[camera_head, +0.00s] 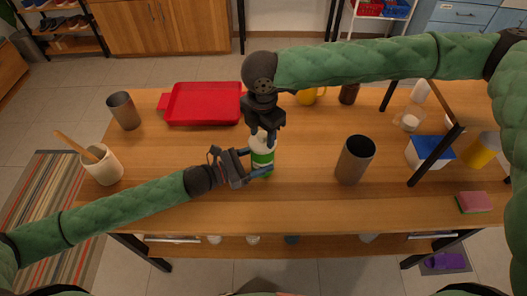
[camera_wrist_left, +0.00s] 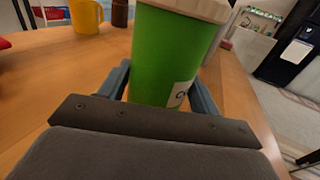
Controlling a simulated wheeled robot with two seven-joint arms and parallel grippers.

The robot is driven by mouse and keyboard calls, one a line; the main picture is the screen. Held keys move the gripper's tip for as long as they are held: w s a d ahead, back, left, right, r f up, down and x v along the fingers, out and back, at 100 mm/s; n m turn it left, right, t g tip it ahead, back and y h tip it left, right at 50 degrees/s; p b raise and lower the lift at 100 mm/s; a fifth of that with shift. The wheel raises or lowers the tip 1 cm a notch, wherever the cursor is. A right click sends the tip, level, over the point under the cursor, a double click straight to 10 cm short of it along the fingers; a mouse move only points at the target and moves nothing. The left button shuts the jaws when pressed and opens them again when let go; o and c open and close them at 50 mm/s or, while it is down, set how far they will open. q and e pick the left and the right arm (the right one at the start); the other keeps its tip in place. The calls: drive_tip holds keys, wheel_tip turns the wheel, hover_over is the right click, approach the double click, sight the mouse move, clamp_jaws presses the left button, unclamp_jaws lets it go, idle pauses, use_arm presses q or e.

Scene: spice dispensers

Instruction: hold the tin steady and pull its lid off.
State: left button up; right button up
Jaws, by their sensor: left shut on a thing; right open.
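My left gripper (camera_head: 258,163) is shut around the tin's body from the left, with one finger on each side. My right gripper (camera_head: 264,132) points down from above at the tin's top. It is open, its fingers around or just over the lid; the head view does not show whether they touch it.
A red tray (camera_head: 204,104) lies behind left. A metal cup (camera_head: 355,160) stands to the right, another (camera_head: 124,110) at far left. A cream pot (camera_head: 104,165) holds a wooden utensil. A yellow mug (camera_head: 308,97) stands behind. A dark rack post (camera_head: 436,155) rises at right.

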sight(263, 134)
use_arm(q)
drive_tip(key=shift+s+d, duration=0.1)
drive_tip(key=shift+s, duration=0.1)
use_arm(e)
drive_tip(key=shift+s+d+f, duration=0.1)
drive_tip(key=shift+s+f, duration=0.05)
drive_tip(key=shift+f, duration=0.55)
drive_tip(key=shift+c, duration=0.2)
drive_tip(key=c, duration=0.4)
drive_tip(key=shift+r, duration=0.3)
use_arm(q)
drive_tip(key=shift+f, duration=0.1)
use_arm(e)
drive_tip(key=shift+r, duration=0.15)
drive_tip(key=shift+c, duration=0.4)
drive_tip(key=shift+r, duration=0.15)
drive_tip(key=c, duration=0.3)
use_arm(q)
drive_tip(key=shift+w+f, duration=0.1)
drive_tip(key=shift+c, duration=0.2)
use_arm(e)
drive_tip(key=shift+w+r, duration=0.2)
drive_tip(key=shift+r, duration=0.25)
drive_tip(key=shift+c, duration=0.2)
use_arm(q)
drive_tip(key=shift+w, duration=0.15)
use_arm(e)
drive_tip(key=shift+r, duration=3.45)
